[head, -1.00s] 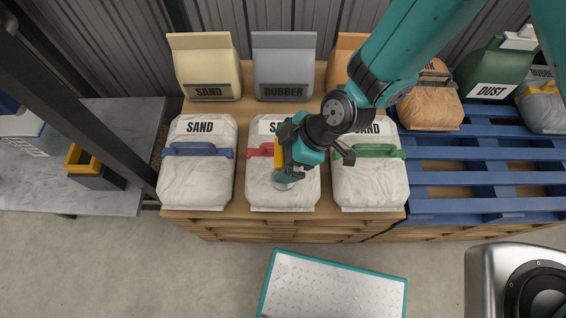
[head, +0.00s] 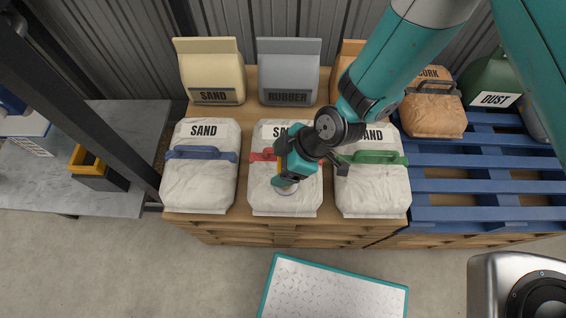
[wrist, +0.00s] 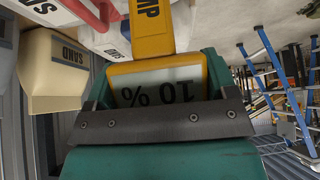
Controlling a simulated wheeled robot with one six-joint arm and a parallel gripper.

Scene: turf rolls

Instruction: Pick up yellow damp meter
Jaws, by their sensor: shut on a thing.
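The yellow damp meter (wrist: 152,32) is between the jaws of my gripper in the wrist view. Its screen reads "10 %" upside down, and part of the word "DAMP" shows on its yellow body. My gripper (wrist: 165,100) is shut on it. In the head view my gripper (head: 287,178) is above the middle white sand bag (head: 290,203), which has a red handle. There the meter is mostly hidden behind the gripper. I cannot tell whether the meter touches the bag.
White sand bags with a blue handle (head: 200,185) and a green handle (head: 372,190) flank the middle one. Behind stand a cream sand bag (head: 212,70) and a grey rubber bag (head: 289,70). A blue pallet (head: 480,190) is right; a dark post (head: 90,120) is left.

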